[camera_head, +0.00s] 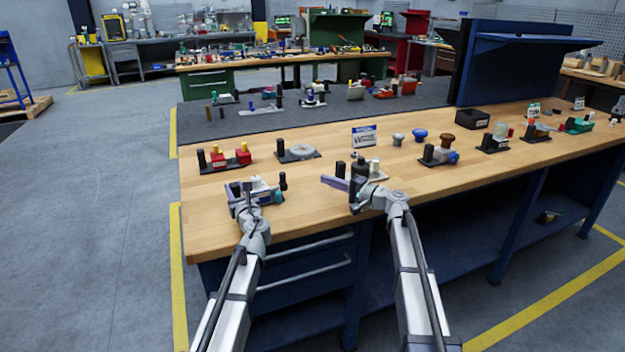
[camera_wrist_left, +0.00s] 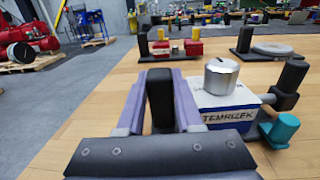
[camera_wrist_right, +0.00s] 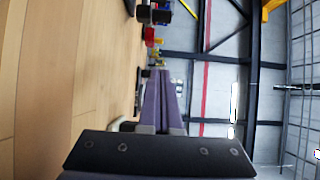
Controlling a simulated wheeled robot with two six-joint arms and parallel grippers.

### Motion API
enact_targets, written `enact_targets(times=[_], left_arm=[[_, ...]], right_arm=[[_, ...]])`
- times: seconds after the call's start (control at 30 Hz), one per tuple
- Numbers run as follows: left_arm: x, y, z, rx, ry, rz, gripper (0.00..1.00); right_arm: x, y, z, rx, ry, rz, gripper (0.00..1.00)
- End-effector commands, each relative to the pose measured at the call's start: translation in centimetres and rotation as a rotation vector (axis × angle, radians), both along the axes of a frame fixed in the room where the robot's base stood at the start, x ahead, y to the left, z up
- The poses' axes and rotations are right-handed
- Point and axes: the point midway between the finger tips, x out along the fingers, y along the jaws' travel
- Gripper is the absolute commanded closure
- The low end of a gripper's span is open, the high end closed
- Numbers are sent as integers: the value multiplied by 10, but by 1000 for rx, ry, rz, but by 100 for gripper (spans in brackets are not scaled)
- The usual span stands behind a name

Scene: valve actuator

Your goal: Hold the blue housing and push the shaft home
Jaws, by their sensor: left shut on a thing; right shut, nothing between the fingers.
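The blue housing (camera_wrist_left: 228,113) has a white lettered label, and a silver cylinder (camera_wrist_left: 221,76) stands on its top. A teal knob (camera_wrist_left: 281,130) and a black post (camera_wrist_left: 291,78) are at its right. In the head view the housing (camera_head: 262,190) is near the bench's front left. My left gripper (camera_head: 243,189) is shut on an upright black post (camera_wrist_left: 160,98) just left of the housing. My right gripper (camera_head: 327,181) is shut and empty, above the bench right of the housing, with its fingers pointing left; its fingers (camera_wrist_right: 162,95) show in the right wrist view. I cannot tell which part is the shaft.
A red assembly (camera_head: 230,157) and a grey disc assembly (camera_head: 298,151) stand behind the housing. A small white-based assembly (camera_head: 376,170) stands close behind my right gripper. A sign (camera_head: 364,136) stands further back. Bare bench top (camera_head: 310,204) lies between my grippers.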

Motion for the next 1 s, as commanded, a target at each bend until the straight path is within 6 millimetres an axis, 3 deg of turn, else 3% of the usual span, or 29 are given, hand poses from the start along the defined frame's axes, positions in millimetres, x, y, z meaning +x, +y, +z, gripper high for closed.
enact_targets(times=[0.47, 0.6, 1.0], left_arm=[[0, 0, 0, 0, 0, 0, 100], [0, 0, 0, 0, 0, -1, 100], [0, 0, 0, 0, 0, -1, 100]], right_arm=[[61, 73, 0, 1, 1, 1, 100], [42, 88, 0, 1, 1, 0, 100], [33, 102, 0, 1, 1, -1, 100]])
